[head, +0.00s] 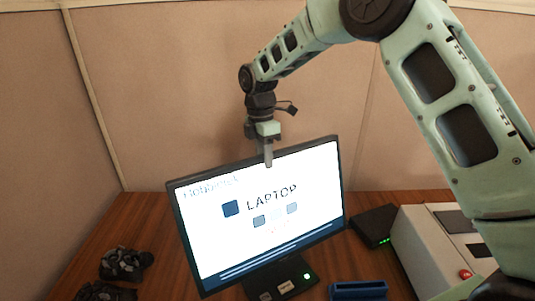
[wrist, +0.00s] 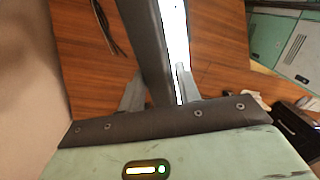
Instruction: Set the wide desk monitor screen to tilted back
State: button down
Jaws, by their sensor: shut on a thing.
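The wide desk monitor (head: 255,238) stands on the wooden desk with its lit screen facing me, showing the word LAPTOP. Its base (head: 280,280) has a green light. My gripper (head: 268,160) reaches down from above onto the middle of the monitor's top edge. In the wrist view, the monitor (wrist: 158,50) runs between the two fingers of my gripper (wrist: 157,88), dark back on the left and bright screen on the right. The fingers are shut on the top edge. In the head view the far finger is hidden behind the screen.
A black box with green lights (head: 374,225) and a grey machine with a red button (head: 440,245) stand at the right. A blue tray (head: 358,289) lies at the front. Dark crumpled objects (head: 124,264) lie at the left. Partition walls (head: 160,90) close off the back.

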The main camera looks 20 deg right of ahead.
jog(key=shift+w+f, duration=0.15)
jog(key=shift+w, duration=0.05)
jog(key=c, duration=1.1)
grip_release()
jog(key=shift+w+a+f, duration=0.1)
jog(key=shift+w+f, duration=0.05)
jog(key=shift+r, duration=0.2)
jog(key=r+b, duration=0.1)
jog(key=r, duration=0.4)
jog(key=w+r+b, duration=0.1)
jog(key=r, duration=0.5)
jog(key=w+r+b, duration=0.1)
jog(key=r, duration=0.5)
jog(key=shift+a, duration=0.15)
jog(key=shift+s, duration=0.1)
